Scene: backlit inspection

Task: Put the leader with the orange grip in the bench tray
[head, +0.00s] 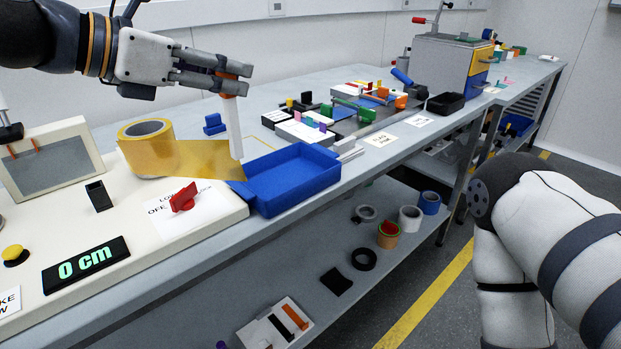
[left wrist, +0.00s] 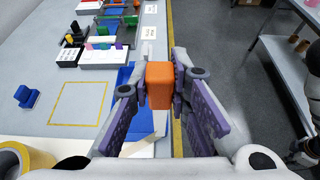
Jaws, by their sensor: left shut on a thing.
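My left gripper (head: 236,78) is shut on the orange grip (head: 233,70) of a white leader (head: 234,125), which hangs nearly upright below the fingers. In the left wrist view the orange grip (left wrist: 160,84) sits between the two fingers of the left gripper (left wrist: 160,88). In the head view the leader's lower end appears near the back left corner of the blue bench tray (head: 318,187); the exact gap is unclear. The tray looks empty and partly shows behind the left finger in the left wrist view (left wrist: 124,76). My right gripper is out of view.
A yellow tape roll (head: 147,148) with an amber strip (head: 205,160) reaching the tray's left edge stands on the white console. A red knob (head: 183,198) is in front. Several blocks and tools crowd the bench behind the tray. A shelf (head: 330,295) below holds tape rolls.

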